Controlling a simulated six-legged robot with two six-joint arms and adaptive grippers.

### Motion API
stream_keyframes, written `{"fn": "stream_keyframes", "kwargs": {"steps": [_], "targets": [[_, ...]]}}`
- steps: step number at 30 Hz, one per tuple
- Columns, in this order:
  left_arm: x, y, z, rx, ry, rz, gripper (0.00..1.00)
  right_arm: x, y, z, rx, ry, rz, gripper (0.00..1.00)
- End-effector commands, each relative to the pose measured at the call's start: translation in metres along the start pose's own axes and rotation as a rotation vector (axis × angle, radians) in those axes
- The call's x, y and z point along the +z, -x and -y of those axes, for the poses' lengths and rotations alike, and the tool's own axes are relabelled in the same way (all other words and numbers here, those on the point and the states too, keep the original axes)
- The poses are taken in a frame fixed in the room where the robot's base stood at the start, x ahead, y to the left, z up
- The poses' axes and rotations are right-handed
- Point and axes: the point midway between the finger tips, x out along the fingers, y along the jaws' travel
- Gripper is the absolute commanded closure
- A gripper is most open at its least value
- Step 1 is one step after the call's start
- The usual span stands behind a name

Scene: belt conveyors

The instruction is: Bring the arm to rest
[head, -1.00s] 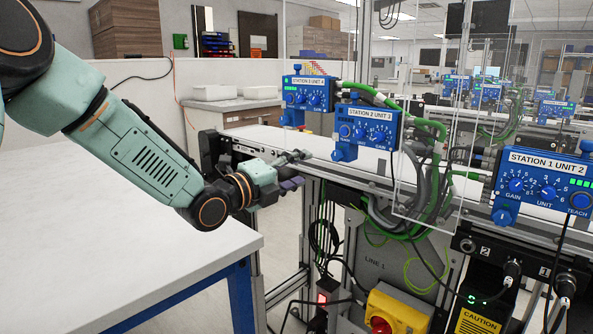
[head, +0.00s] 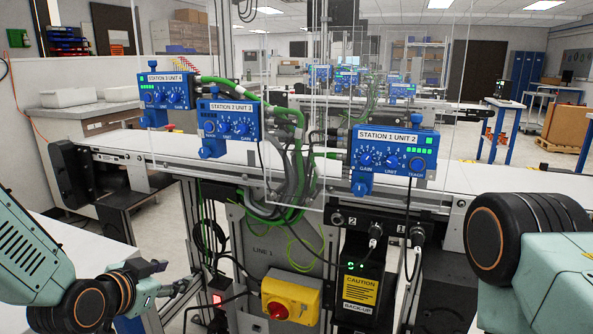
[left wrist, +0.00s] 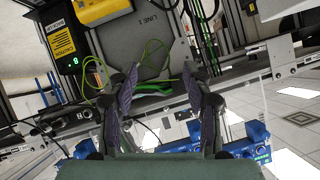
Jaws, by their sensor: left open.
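My left gripper (head: 171,277) is at the lower left of the head view, in front of the conveyor's frame, with nothing between its fingers. In the left wrist view its two dark fingers (left wrist: 160,76) stand apart, with the grey LINE 1 panel (left wrist: 150,38) behind them. My left arm (head: 35,262) is bent, coming in from the left edge. My right arm (head: 530,240) shows only as a thick joint and link at the right edge; its gripper is out of view.
The belt conveyor (head: 135,146) crosses ahead.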

Motion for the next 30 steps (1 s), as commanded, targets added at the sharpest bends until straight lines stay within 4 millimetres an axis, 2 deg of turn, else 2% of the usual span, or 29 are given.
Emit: {"fn": "stream_keyframes", "kwargs": {"steps": [1, 3, 8, 12, 15, 18, 21, 24, 30], "targets": [[0.032, 0.002, -0.021, 0.023, 0.098, 0.082, 0.50, 0.000, 0.000, 0.000, 0.000, 0.000, 0.000, 0.53], [0.071, 0.008, -0.045, 0.036, 0.231, 0.191, 0.50, 0.000, 0.000, 0.000, 0.000, 0.000, 0.000, 0.53], [0.157, 0.037, -0.097, 0.029, 0.469, 0.442, 0.50, 0.000, 0.000, 0.000, 0.000, 0.000, 0.000, 0.53], [0.227, 0.078, -0.141, 0.002, 0.590, 0.663, 0.50, 0.000, 0.000, 0.000, 0.000, 0.000, 0.000, 0.53], [0.271, 0.115, -0.171, -0.009, 0.612, 0.815, 0.50, 0.000, 0.000, 0.000, 0.000, 0.000, 0.000, 0.53], [0.305, 0.151, -0.195, 0.005, 0.586, 0.941, 0.50, 0.000, 0.000, 0.000, 0.000, 0.000, 0.000, 0.53], [0.329, 0.177, -0.214, 0.032, 0.554, 1.026, 0.50, 0.000, 0.000, 0.000, 0.000, 0.000, 0.000, 0.53], [0.342, 0.190, -0.224, 0.049, 0.538, 1.070, 0.50, 0.000, 0.000, 0.000, 0.000, 0.000, 0.000, 0.53], [0.347, 0.195, -0.228, 0.055, 0.537, 1.087, 0.50, 0.000, 0.000, 0.000, 0.000, 0.000, 0.000, 0.53]]}}
